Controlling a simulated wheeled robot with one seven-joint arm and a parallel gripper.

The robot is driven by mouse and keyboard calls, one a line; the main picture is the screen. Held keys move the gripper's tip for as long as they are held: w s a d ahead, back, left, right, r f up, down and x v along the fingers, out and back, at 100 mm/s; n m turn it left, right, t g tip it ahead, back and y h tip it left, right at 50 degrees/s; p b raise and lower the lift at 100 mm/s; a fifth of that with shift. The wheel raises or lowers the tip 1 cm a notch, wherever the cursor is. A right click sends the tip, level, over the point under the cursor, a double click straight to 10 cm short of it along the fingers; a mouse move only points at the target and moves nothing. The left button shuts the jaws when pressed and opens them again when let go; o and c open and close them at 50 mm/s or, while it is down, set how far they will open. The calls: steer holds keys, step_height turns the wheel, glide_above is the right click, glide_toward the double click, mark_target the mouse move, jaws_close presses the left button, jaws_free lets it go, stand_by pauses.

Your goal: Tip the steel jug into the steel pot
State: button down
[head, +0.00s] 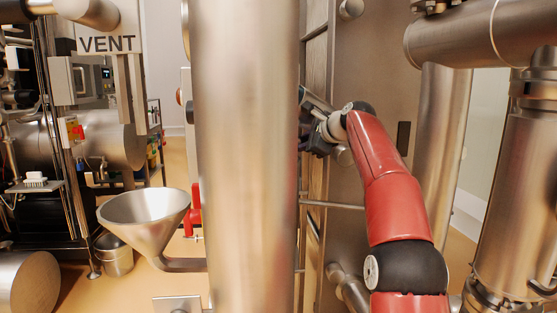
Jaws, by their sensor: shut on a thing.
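My gripper (312,138) is at the end of my red arm, right of the big steel column. It points left and its fingertips are mostly hidden by the column's edge. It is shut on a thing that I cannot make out. No steel jug can be clearly seen. A steel pot-like vessel (118,258) stands on the floor at the left, partly behind a steel funnel (143,218). I cannot tell if this is the task's pot. My gripper is far to its right and higher in the picture.
The thick steel column (243,150) blocks the middle of the view. A steel cabinet wall (365,60) stands behind my arm, and pipes (500,190) fill the right. A VENT sign (107,43) hangs over racks at the left. Some bare floor shows around the funnel.

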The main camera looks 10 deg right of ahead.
steer(key=shift+d+r, duration=0.25)
steer(key=shift+r, duration=0.05)
steer(key=shift+w+d+f+n+h, duration=0.1)
steer(key=shift+d+f+n+h, duration=0.3)
steer(key=shift+n+h, duration=0.3)
stand_by(1.5)
steer(key=shift+a+r+n+h, duration=0.2)
steer(key=shift+r+n+h, duration=0.15)
steer(key=shift+n+h, duration=0.15)
stand_by(1.7)
steer(key=shift+d+f+n+t+h, duration=0.3)
steer(key=shift+d+n+h, duration=0.05)
steer(key=shift+n+h, duration=0.15)
stand_by(1.2)
steer(key=shift+f+b, duration=0.3)
